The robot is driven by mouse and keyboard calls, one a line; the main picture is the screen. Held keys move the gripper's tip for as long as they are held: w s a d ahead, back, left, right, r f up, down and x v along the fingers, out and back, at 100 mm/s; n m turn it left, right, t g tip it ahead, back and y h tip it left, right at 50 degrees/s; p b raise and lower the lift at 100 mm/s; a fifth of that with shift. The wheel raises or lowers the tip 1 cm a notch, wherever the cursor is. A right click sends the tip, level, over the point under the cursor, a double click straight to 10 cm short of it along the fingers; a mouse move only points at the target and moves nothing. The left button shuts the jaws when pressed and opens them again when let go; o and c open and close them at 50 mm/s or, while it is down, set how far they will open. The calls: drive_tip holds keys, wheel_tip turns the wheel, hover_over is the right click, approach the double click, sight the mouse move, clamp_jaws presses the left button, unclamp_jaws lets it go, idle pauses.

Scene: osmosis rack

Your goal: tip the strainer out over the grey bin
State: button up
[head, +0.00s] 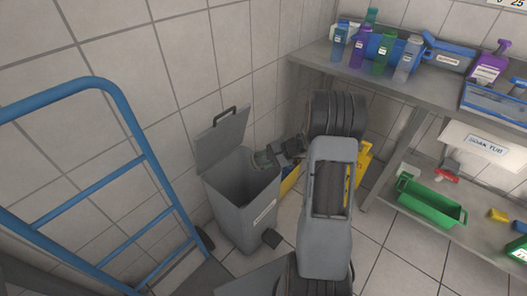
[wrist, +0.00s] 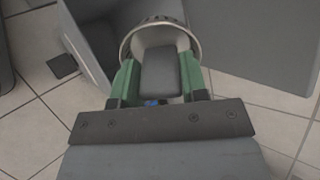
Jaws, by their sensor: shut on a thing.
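The grey bin (head: 245,212) stands on the floor against the tiled wall, its lid (head: 222,140) swung up. The strainer's round metal rim and pale bowl show beyond the fingers, with grey bin panels (wrist: 92,45) on both sides. In the head view I cannot make out the strainer clearly. Its tilt and contents cannot be told.
A blue hand truck (head: 135,130) stands close on the left. A steel shelf (head: 440,85) with bottles is on the right, with a green tray (head: 432,200) on its lower level. Something yellow (head: 363,165) stands behind my arm. A pedal (head: 272,238) juts from the bin's foot.

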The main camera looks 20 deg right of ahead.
drive_tip(key=r+h+p, duration=0.1)
drive_tip(key=p, duration=0.1)
drive_tip(key=s+r+g+p, duration=0.1)
drive_tip(key=shift+s+d+r+h+p, duration=0.15)
drive_tip(key=shift+r+h+p, duration=0.1)
drive_tip(key=shift+h+p, duration=0.15)
drive_tip(key=h+p, duration=0.1)
drive_tip(key=p, duration=0.1)
drive_tip(key=s+r+g+p, duration=0.1)
drive_tip(key=p, duration=0.1)
drive_tip(key=shift+s+d+g+h+p, duration=0.1)
drive_tip(key=shift+s+g+h+p, duration=0.1)
drive_tip(key=shift+g+h+p, duration=0.15)
drive_tip(key=shift+s+f, duration=0.1)
drive_tip(key=s+a+n+g+p, duration=0.2)
drive_tip(key=a+n+g, duration=0.4)
drive_tip(key=a+n, duration=0.5)
drive_tip(key=shift+s+a+n+p, duration=0.25)
drive_tip(key=shift+s+n+p, duration=0.15)
drive_tip(key=shift+n+p, duration=0.25)
drive_tip(key=shift+f, duration=0.1)
